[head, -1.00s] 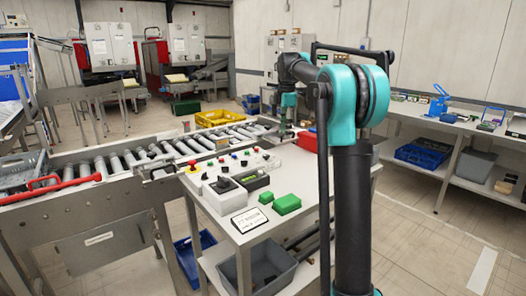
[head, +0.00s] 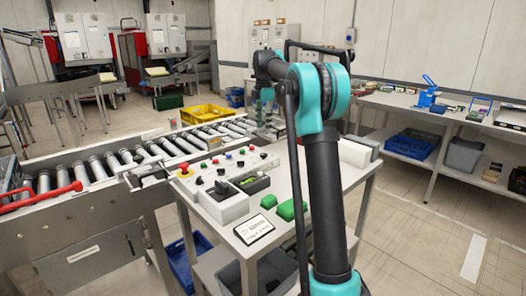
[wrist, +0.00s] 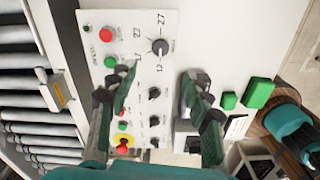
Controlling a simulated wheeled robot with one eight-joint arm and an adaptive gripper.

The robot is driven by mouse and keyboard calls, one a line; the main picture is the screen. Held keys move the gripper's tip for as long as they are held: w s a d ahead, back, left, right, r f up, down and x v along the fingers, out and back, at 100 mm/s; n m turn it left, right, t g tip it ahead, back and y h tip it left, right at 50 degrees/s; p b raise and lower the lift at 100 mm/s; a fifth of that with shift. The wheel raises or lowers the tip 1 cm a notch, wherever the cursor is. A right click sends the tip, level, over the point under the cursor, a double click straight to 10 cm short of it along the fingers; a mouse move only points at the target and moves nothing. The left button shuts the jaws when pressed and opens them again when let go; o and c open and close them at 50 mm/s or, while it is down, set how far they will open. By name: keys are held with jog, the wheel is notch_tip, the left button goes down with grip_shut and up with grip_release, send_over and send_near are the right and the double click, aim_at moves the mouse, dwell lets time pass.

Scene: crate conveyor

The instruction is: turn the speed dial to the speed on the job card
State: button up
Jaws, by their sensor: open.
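In the wrist view the panel (wrist: 142,20) shows a black dial with a pointer (wrist: 159,47), ringed by printed numbers such as 22 and 27. My gripper (wrist: 154,80) is open and empty above the panel, its fingers apart on either side of the dial's line and short of it in the picture. It also shows in the head view (head: 269,122). The job card (head: 255,229) lies at the bench's near edge; its writing is too small to read.
Smaller black knobs (wrist: 154,94), red and green buttons and a yellow-ringed red stop button (wrist: 123,142) share the panel. Green blocks (head: 291,209) lie near the card. The roller conveyor (head: 120,158) runs along the bench's left.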

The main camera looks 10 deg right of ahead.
aim_at(264, 154)
notch_tip(264, 154, down, 12)
dwell(0.4)
jog(key=shift+c, duration=0.2)
grip_shut()
